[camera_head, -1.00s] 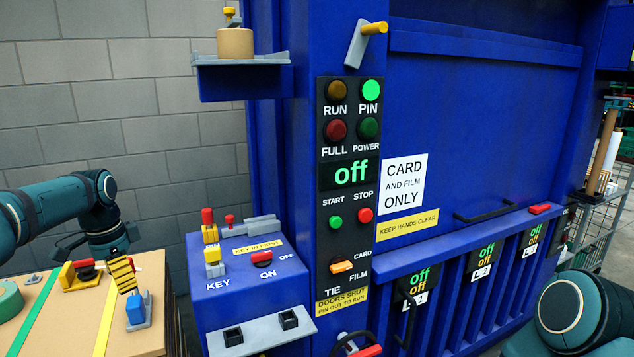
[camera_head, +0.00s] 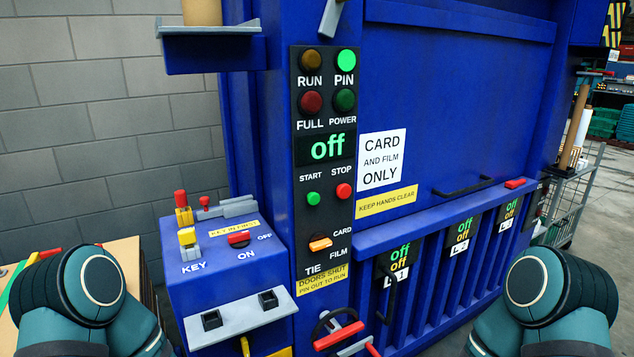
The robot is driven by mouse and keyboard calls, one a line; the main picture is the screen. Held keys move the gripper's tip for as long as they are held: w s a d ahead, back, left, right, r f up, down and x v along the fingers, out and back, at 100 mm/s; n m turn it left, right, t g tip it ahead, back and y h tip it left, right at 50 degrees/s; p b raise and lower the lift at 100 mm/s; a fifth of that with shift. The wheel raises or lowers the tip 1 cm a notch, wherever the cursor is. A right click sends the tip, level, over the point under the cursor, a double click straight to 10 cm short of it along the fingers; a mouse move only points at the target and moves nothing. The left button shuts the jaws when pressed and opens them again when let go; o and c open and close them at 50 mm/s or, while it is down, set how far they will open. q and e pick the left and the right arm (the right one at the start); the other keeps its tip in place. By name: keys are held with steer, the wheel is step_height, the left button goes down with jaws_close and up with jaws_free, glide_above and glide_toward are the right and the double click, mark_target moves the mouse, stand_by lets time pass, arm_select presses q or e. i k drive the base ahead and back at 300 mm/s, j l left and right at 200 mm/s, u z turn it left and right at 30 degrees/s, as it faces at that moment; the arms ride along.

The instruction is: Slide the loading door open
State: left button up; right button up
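The loading door (camera_head: 465,110) is the large blue panel on the front of the blue baler. It carries a white "CARD AND FILM ONLY" sign (camera_head: 382,160) and a yellow "KEEP HANDS CLEAR" label. A black bar handle (camera_head: 463,188) sits low on the panel. The panel covers the front above the slatted lower part, and no gap shows. My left arm is at the lower left and my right arm at the lower right, both apart from the door. Neither gripper's fingers show.
The control panel (camera_head: 326,150) left of the door reads "off", with the PIN light green. A key box (camera_head: 225,285) with a grey shelf stands at the left. A red-gripped handwheel (camera_head: 338,335) is at bottom centre. A wire cart (camera_head: 575,195) stands at the right.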

mark_target(450, 92)
steer(key=i+l, duration=0.15)
steer(key=l, duration=0.25)
steer(key=i+l, duration=0.2)
steer(key=l, duration=0.2)
steer(key=i+l+u, duration=0.1)
steer(key=l, duration=0.25)
steer(key=i+l, duration=0.2)
steer(key=l, duration=0.2)
steer(key=i+l, duration=0.2)
steer(key=l, duration=0.2)
steer(key=i+l+u, duration=0.1)
steer(key=l, duration=0.3)
steer(key=i+l, duration=0.2)
steer(key=l, duration=0.2)
steer(key=i+l+u, duration=0.1)
steer(key=l, duration=0.35)
